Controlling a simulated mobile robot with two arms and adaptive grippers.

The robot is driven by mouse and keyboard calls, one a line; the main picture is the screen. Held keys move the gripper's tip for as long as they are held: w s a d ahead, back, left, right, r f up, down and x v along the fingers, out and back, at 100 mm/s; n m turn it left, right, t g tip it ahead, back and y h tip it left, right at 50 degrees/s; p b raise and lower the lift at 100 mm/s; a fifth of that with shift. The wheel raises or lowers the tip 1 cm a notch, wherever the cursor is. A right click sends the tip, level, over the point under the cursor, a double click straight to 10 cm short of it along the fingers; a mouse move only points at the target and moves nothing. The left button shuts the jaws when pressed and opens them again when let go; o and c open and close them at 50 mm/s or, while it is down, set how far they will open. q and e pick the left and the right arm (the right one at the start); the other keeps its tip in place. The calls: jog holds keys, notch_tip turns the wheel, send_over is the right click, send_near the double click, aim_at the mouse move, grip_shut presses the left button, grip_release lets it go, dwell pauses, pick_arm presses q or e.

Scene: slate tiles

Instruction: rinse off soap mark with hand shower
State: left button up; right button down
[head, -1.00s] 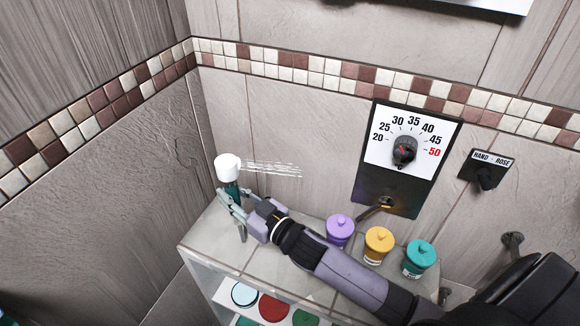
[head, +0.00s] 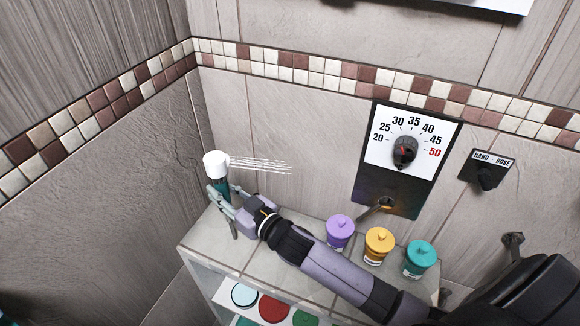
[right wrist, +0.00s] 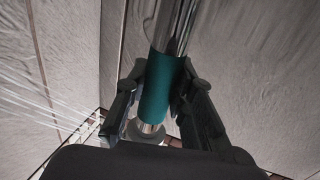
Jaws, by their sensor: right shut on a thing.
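The hand shower (head: 216,164) has a white head and a teal grip and stands roughly upright near the left wall corner. White water jets (head: 262,165) leave its head toward the right along the back wall. My right gripper (head: 223,197) is shut around the teal grip, below the head. In the right wrist view the teal grip (right wrist: 160,90) sits between both fingers, and thin water streaks (right wrist: 45,105) show at the left. I cannot make out a soap mark in either view. My left gripper is not in view.
A tiled ledge (head: 205,238) carries a purple jar (head: 340,232), an orange jar (head: 379,245) and a teal jar (head: 419,258). A temperature dial panel (head: 404,150) and a HAND/ROSE knob (head: 487,177) are on the back wall. Coloured discs lie on a lower shelf.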

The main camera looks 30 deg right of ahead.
jog(key=shift+w+a, duration=0.2)
jog(key=shift+w+a, duration=0.2)
jog(key=shift+w, duration=0.1)
jog(key=shift+w+a, duration=0.4)
jog(key=shift+w, duration=0.05)
dwell(0.9)
jog(key=s+a, duration=0.3)
jog(key=a, duration=0.1)
jog(key=shift+s+a, duration=0.35)
jog(key=shift+s, duration=0.05)
dwell(0.5)
